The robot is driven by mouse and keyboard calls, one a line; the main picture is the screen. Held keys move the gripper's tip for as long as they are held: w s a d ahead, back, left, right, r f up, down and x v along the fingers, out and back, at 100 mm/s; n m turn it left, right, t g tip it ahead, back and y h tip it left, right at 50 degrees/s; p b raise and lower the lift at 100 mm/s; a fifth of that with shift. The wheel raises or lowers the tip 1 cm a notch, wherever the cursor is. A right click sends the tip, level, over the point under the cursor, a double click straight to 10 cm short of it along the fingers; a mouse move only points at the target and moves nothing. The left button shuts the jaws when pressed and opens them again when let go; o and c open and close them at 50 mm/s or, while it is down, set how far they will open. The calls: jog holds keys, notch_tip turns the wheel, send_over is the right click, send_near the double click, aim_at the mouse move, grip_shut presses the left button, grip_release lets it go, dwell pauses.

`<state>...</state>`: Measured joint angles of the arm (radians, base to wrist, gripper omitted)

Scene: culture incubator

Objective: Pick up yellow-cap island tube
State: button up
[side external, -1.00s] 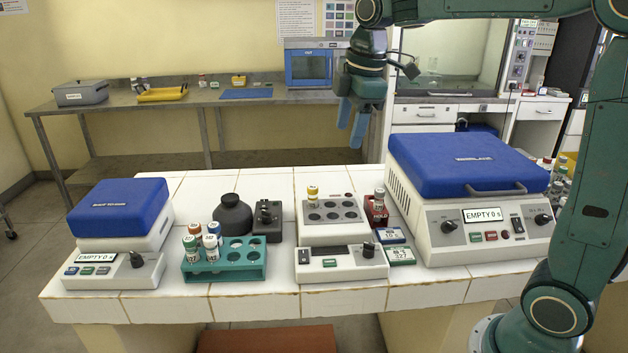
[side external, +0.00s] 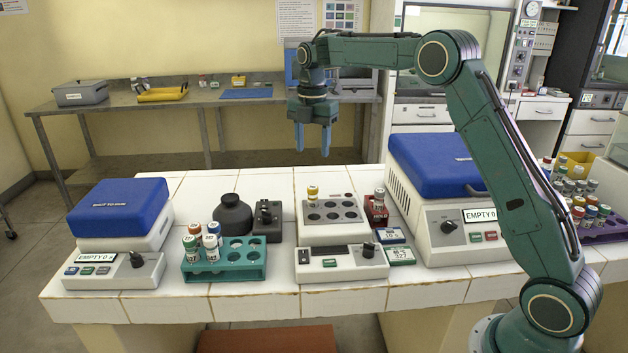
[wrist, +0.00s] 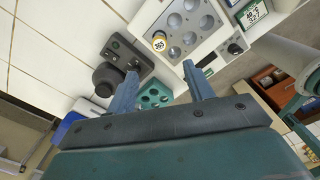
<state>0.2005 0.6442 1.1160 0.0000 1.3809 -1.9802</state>
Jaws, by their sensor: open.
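The yellow-cap tube (side external: 312,194) stands upright in a back-left hole of the grey heater block (side external: 334,214) on the island. In the wrist view the yellow-cap tube (wrist: 159,41) shows from above, in the block's corner, beyond my fingertips and a little to their left. My gripper (side external: 312,153) points down in the air above the island's back edge, well above the tube. Its two blue fingers are apart with nothing between them. In the wrist view my gripper (wrist: 158,82) is also open and empty.
A teal rack (side external: 225,273) with several tubes stands left of the block. A dark round bottle (side external: 232,215) and a small black device (side external: 267,221) stand between. A red holder (side external: 377,213) with a tube is close on the right, before a blue-lidded centrifuge (side external: 440,165).

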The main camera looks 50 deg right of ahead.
aim_at(313, 187)
jog(key=shift+f, duration=4.35)
jog(key=shift+w+d+f, duration=0.1)
jog(key=shift+d+f, duration=0.05)
jog(key=shift+f, duration=2.45)
jog(key=c, duration=1.1)
